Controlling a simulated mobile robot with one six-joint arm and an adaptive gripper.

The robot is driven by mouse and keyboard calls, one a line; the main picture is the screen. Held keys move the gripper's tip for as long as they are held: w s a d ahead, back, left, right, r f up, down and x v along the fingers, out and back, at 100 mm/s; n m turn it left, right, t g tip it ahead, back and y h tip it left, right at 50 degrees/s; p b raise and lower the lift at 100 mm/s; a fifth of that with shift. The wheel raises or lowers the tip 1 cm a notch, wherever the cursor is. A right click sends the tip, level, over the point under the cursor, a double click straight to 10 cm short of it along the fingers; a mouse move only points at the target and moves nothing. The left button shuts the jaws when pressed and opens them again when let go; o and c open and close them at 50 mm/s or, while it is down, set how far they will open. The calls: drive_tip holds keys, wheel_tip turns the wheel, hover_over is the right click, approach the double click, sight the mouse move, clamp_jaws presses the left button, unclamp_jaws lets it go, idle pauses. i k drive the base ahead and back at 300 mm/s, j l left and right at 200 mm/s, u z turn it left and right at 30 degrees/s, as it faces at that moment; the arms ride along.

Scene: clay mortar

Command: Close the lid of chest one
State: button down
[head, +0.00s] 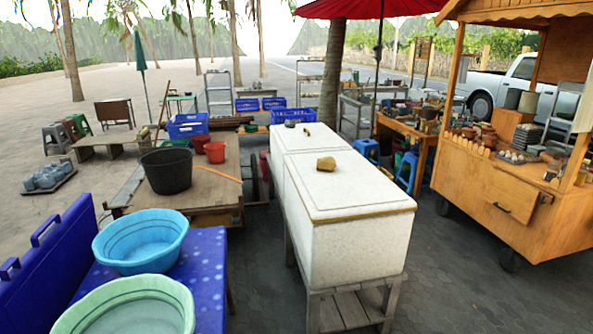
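A white speckled chest (352,245) stands on a wooden stand in the centre. Its lid (345,190) lies flat on top, with a tan stone (326,164) on it. A second white chest (290,140) stands directly behind it; its top also looks flat and carries small dark objects (290,124). No label shows which is chest one. No raised lid shows on either white chest. My gripper is not in view.
At left, a blue spotted table (205,290) holds two basins (140,240), beside an upright blue panel (45,265). A low wooden platform (205,190) bears a black bucket (166,171). A wooden cart (515,195) stands right. Paving (455,285) between chest and cart is clear.

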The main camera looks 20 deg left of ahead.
sight(40, 287)
drive_tip(key=i+j+u, duration=0.15)
drive_tip(key=i+u, duration=0.2)
drive_tip(key=i, duration=0.15)
drive_tip(key=i+u, duration=0.4)
drive_tip(key=i+l+u, duration=0.2)
drive_tip(key=i+u, duration=0.15)
drive_tip(key=i, duration=0.25)
drive_tip(key=i+l+u, duration=0.4)
drive_tip(key=i+j+u, duration=0.15)
drive_tip(key=i+u, duration=0.25)
drive_tip(key=i, duration=0.3)
drive_tip(key=i+u, duration=0.4)
drive_tip(key=i, duration=0.35)
